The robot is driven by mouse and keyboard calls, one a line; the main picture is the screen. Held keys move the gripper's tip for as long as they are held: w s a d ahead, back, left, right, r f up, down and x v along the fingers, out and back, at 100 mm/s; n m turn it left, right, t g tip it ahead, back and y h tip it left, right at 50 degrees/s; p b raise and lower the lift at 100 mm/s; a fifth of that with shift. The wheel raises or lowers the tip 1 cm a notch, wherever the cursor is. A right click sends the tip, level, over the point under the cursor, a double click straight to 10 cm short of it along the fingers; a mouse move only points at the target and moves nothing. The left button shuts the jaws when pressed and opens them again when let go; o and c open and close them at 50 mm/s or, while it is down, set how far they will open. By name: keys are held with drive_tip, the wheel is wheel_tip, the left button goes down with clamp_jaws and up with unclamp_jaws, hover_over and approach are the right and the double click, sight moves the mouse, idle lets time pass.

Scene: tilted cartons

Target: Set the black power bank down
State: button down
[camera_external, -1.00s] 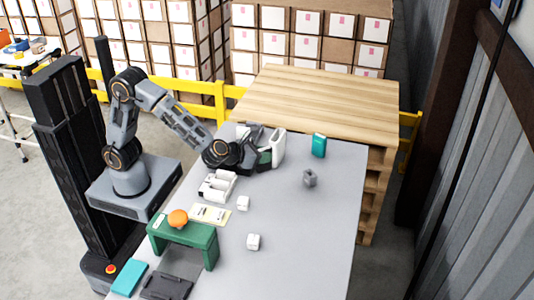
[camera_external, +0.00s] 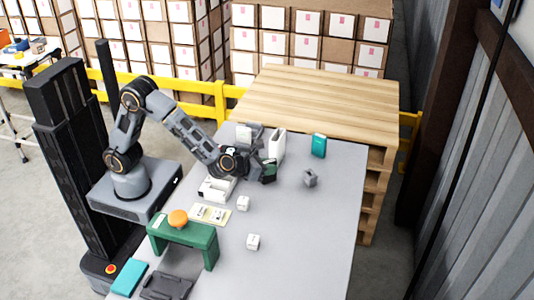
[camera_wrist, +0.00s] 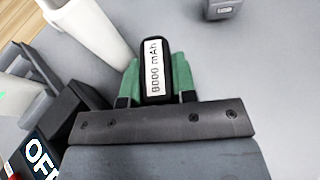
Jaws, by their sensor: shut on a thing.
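In the wrist view a black power bank (camera_wrist: 152,70) with a white "8000 mAh" label is between the green finger pads of my gripper (camera_wrist: 155,80). The gripper is shut on it. In the external view my gripper (camera_external: 268,172) is over the grey table (camera_external: 310,230), just in front of a white upright container. The power bank is too small and covered to make out clearly there. I cannot tell whether it touches the table.
The white container (camera_external: 277,144) stands close behind the gripper. A grey block (camera_external: 310,178) and a teal box (camera_external: 319,145) are to the right. A white holder (camera_external: 216,188), two white cubes and a green stand (camera_external: 190,236) with an orange ball (camera_external: 178,218) are nearer. The table's right front is clear.

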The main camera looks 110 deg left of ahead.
drive_tip(key=c, duration=0.9)
unclamp_jaws()
